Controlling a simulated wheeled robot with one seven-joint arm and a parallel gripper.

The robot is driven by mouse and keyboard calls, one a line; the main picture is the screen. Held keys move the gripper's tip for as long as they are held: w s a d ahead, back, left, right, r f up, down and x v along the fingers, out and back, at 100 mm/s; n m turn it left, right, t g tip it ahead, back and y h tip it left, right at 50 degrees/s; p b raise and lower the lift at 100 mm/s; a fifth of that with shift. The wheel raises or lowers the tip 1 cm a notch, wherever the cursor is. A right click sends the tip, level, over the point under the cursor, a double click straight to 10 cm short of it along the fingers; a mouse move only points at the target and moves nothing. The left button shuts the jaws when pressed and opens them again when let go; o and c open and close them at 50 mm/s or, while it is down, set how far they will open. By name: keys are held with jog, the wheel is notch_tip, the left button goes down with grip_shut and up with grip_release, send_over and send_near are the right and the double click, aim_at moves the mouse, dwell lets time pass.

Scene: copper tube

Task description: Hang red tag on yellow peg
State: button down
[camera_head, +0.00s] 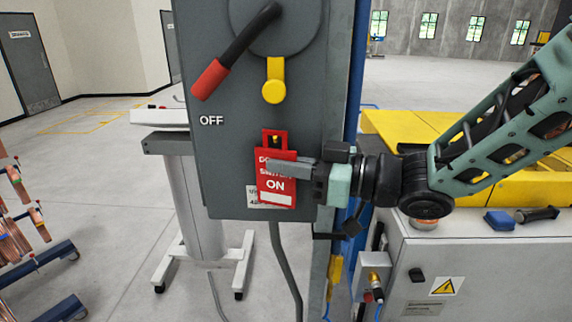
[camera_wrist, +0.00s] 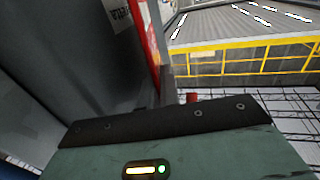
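The red tag (camera_head: 276,184), marked "ON" with a white label strip, is upright in front of the grey switch panel. A yellow knob-shaped part (camera_head: 274,90) is on the panel above it. A small dark and yellowish bit shows in the tag's top opening; I cannot tell if it is a peg through it. My gripper (camera_head: 290,168) reaches in from the right, one grey finger across the tag's front; the other finger is hidden. It appears shut on the tag. In the wrist view the tag (camera_wrist: 146,38) shows nearly edge-on beside the fingers.
The lever with a red grip (camera_head: 210,79) is above and left, near the "OFF" label. The panel (camera_head: 225,165) stands close behind the tag. A yellow-topped machine (camera_head: 400,128) is at right, under my arm. Copper tubes (camera_head: 15,235) are at far left.

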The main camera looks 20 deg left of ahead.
dwell(0.3)
jog(key=c, duration=1.6)
grip_release()
jog(key=shift+o, duration=0.2)
